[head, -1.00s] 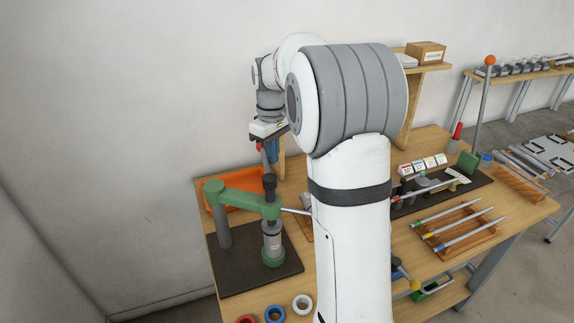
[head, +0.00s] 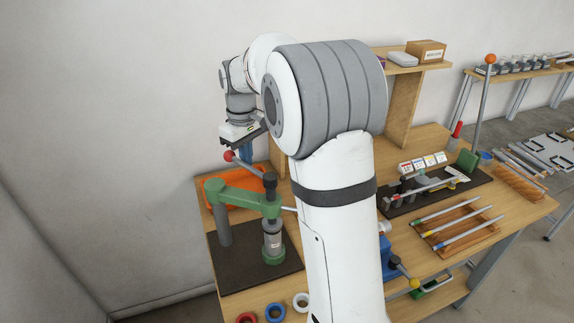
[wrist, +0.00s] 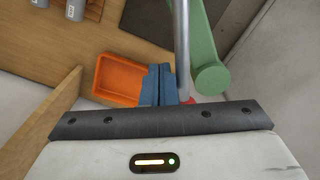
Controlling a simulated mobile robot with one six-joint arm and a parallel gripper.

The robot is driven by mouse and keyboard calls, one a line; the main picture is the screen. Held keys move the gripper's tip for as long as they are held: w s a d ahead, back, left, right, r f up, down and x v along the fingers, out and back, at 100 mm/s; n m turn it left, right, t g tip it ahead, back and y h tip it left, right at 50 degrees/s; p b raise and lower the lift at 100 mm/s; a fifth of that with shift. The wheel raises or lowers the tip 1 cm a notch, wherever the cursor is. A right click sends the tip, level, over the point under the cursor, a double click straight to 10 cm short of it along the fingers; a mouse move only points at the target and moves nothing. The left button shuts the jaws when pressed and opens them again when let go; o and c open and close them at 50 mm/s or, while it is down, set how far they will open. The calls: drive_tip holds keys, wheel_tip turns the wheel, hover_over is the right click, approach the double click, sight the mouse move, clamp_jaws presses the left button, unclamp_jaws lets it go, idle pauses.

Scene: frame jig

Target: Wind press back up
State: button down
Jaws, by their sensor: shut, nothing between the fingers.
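The green press (head: 238,203) stands on a dark base plate at the near left of the bench. Its lever (head: 249,168) slants up and left from the black hub to a red knob (head: 229,156). My gripper (head: 246,157) is shut and empty, with its blue fingers just right of the lever near the knob. In the wrist view the shut fingers (wrist: 160,86) lie close beside the grey lever bar (wrist: 181,50), not around it. I cannot tell whether they touch it. The knob (wrist: 190,101) is mostly hidden behind my gripper body.
An orange bin (wrist: 118,80) lies behind the press, below my fingers. Rings, including a white one (head: 301,301), lie at the front edge. A wooden rack with rods (head: 462,232) stands right. A wooden shelf (head: 411,62) rises behind my arm. The wall is close behind.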

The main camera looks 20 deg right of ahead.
drive_tip(key=shift+s+a+b, duration=0.2)
drive_tip(key=shift+s+a, duration=0.35)
drive_tip(key=shift+a, duration=0.4)
drive_tip(key=shift+s+a+b, duration=0.15)
drive_tip(key=shift+s+a, duration=0.4)
drive_tip(key=shift+a, duration=0.35)
drive_tip(key=s+a, duration=0.1)
drive_tip(key=s+a+b, duration=0.1)
drive_tip(key=s, duration=0.1)
drive_tip(key=shift+s+a, duration=0.15)
drive_tip(key=shift+a, duration=0.1)
drive_tip(key=shift+s+a+b, duration=0.25)
drive_tip(key=shift+s+b, duration=0.1)
drive_tip(key=shift+s, duration=0.7)
drive_tip(key=shift+s+a+b, duration=0.2)
drive_tip(key=shift+s+b, duration=0.1)
drive_tip(key=shift+s, duration=0.7)
